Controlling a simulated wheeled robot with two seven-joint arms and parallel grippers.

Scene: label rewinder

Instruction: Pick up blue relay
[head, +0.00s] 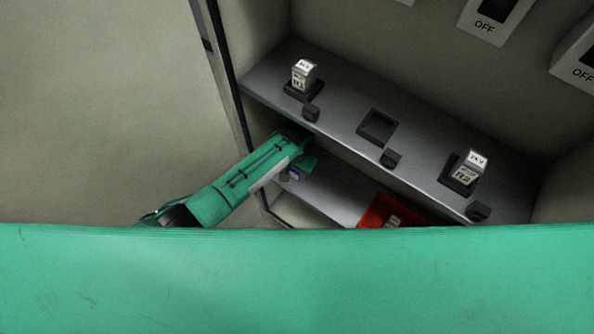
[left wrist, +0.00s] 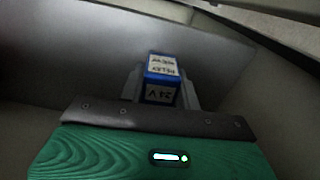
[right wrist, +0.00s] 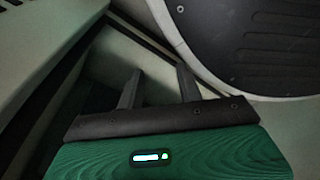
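The blue relay (left wrist: 162,80), with white label faces reading "RELAY" and "24 V", stands between the fingers of my left gripper (left wrist: 163,88) in the left wrist view. The fingers lie close along both its sides, still spread about as wide as my empty right gripper's, and I see no clear grip. In the head view my left gripper (head: 296,168) reaches under the shelf edge and mostly hides the relay. My right gripper (right wrist: 158,88) is open and empty in the right wrist view; it is outside the head view.
On the grey shelf (head: 345,98), relays R1 (head: 303,75) and R2 (head: 469,168) sit in sockets, with an empty socket (head: 377,126) between them. A red bin (head: 372,215) with a pale relay (head: 393,221) stands on the lower surface (head: 335,195). Cabinet walls enclose the space.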

